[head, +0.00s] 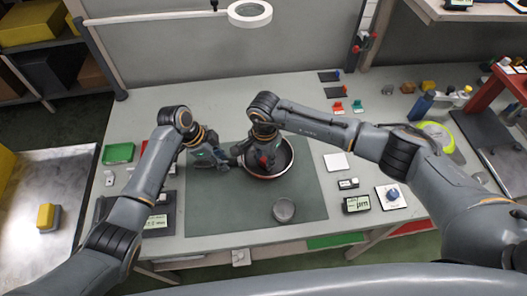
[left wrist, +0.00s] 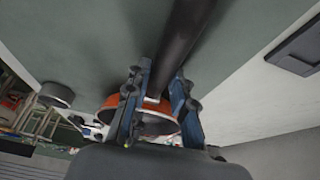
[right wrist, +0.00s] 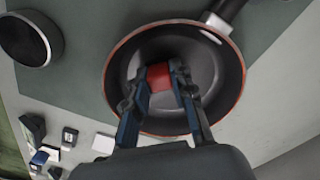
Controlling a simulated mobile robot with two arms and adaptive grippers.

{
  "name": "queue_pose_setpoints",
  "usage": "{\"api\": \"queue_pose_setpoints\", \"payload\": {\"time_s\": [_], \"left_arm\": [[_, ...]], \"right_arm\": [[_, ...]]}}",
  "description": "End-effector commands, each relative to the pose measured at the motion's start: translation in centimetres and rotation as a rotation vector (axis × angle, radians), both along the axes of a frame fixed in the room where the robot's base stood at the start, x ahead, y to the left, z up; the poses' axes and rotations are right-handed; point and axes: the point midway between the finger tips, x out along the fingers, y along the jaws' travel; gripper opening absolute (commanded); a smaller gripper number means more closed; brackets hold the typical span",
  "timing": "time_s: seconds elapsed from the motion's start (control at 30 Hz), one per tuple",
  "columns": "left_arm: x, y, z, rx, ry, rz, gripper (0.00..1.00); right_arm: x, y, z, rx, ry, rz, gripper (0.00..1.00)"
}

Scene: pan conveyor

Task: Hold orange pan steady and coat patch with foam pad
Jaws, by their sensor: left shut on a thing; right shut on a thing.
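The orange pan (head: 289,158) has a dark inside and an orange-red rim, and rests on the grey-green mat. It fills the middle of the right wrist view (right wrist: 122,65). My left gripper (head: 232,158) is shut on its black handle (left wrist: 187,35) at the pan's left side. My right gripper (head: 264,163) reaches down inside the pan, shut on a small red block (right wrist: 158,76), which looks like the foam pad. The block is low over the pan's floor; I cannot tell whether it touches. No patch can be made out on the floor, which the fingers partly cover.
A round grey dish (head: 284,210) stands on the mat (head: 225,212) in front of the pan. A white square (head: 336,162), small displays (head: 356,204) and a blue-knobbed device (head: 392,195) lie to the right. A green box (head: 118,153) is at left. The mat's front is mostly clear.

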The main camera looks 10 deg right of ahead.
Motion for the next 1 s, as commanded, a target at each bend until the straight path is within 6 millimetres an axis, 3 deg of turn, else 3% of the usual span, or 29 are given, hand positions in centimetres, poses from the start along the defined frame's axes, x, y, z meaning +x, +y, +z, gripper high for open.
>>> {"api": "queue_pose_setpoints", "payload": {"time_s": [0.07, 0.5, 1.0], "left_arm": [[0.0, 0.0, 0.0, 0.0, 0.0, -0.001, 0.0], [0.0, 0.0, 0.0, 0.0, 0.0, -0.001, 0.0], [0.0, 0.0, 0.0, -0.001, -0.001, -0.001, 0.0]], "right_arm": [[-0.7, 0.0, 0.0, 0.001, 0.0, 0.001, 0.0], [3.3, 0.0, -0.1, -0.001, -0.001, -0.002, 0.0], [3.2, 0.0, 5.0, 0.001, -0.004, 0.001, 0.0]]}}
